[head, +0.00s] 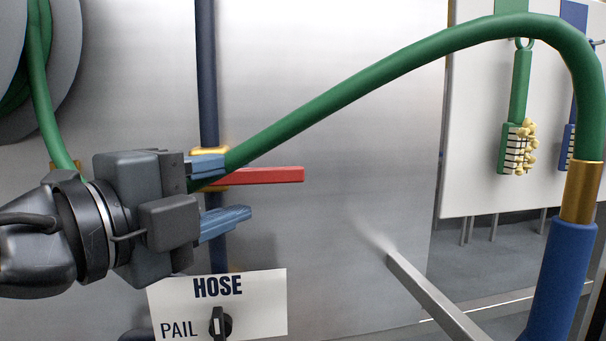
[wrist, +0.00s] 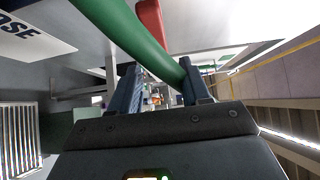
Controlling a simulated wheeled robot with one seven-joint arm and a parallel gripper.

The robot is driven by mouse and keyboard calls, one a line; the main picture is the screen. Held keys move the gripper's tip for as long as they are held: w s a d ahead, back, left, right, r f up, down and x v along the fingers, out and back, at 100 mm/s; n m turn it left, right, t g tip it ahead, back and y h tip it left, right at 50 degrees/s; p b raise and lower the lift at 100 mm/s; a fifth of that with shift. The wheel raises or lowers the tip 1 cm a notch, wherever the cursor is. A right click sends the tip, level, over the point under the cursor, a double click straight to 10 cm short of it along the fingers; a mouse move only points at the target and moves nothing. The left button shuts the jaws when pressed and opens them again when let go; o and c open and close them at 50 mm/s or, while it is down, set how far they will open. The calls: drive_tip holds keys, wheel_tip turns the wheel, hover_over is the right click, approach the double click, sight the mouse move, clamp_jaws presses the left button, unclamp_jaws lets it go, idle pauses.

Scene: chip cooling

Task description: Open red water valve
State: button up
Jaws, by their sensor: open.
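The red water valve handle (head: 262,175) points level to the right from a brass fitting (head: 212,152) on a dark blue upright pipe. My gripper (head: 236,188) is at the left with its blue fingers open and apart. The upper finger is close to the handle's left end, and the lower finger is below the handle. Whether either touches it I cannot tell. In the wrist view, the red handle (wrist: 151,22) shows beyond the fingertips, partly behind the green hose. The gripper (wrist: 160,78) holds nothing clearly visible.
A thick green hose (head: 390,72) arches from beside the valve to a brass and blue nozzle (head: 560,270) at right. It crosses close to my fingers in the wrist view (wrist: 135,38). A HOSE/PAIL sign (head: 255,312) with a black knob is below. A metal bar (head: 430,292) juts out.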

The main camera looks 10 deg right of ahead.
sight(271, 177)
drive_tip(key=p+x, duration=0.1)
drive_tip(key=x, duration=0.7)
drive_tip(key=shift+p, duration=0.3)
drive_tip(key=shift+c, duration=0.5)
clamp_jaws()
